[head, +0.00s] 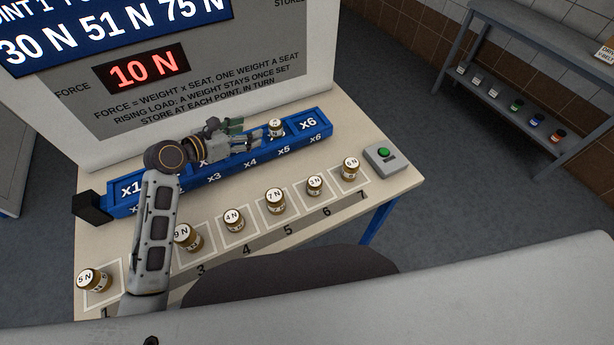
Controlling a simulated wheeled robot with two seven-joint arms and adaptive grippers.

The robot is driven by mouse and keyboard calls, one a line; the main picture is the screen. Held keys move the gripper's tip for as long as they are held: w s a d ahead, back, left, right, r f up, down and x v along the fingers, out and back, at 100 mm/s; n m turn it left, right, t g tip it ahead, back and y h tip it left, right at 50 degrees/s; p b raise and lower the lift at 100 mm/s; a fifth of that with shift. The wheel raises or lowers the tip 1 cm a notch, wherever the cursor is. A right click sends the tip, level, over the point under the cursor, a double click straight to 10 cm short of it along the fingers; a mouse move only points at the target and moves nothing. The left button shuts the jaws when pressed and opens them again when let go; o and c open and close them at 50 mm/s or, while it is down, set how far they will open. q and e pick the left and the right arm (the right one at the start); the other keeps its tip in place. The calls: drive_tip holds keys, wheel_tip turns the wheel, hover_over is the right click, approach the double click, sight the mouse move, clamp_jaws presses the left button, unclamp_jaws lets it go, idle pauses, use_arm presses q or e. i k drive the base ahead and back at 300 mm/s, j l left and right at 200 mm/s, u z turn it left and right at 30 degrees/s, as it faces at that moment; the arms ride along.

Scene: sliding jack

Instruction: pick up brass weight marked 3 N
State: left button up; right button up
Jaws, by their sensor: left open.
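The brass weight that reads as 3 N (315,187) stands upright on the square numbered 6, in the front row on the table. My left gripper (251,135) is open and empty. It is above the blue rail (293,147), pointing right, close to a brass weight (276,130) that stands on the rail near x5. That weight's label is too small to read. The gripper is apart from the 3 N weight, which is to its right and nearer me. My right gripper is out of view.
Other brass weights share the row: 5 N (93,283), 9 N (189,240), 4 N (234,223), 7 N (275,205) and 6 N (350,170). A green-button box (383,157) sits at the right. A red display (143,72) behind reads 10 N. My left arm covers square 2.

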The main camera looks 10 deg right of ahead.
sight(315, 183)
drive_tip(key=k, duration=1.5)
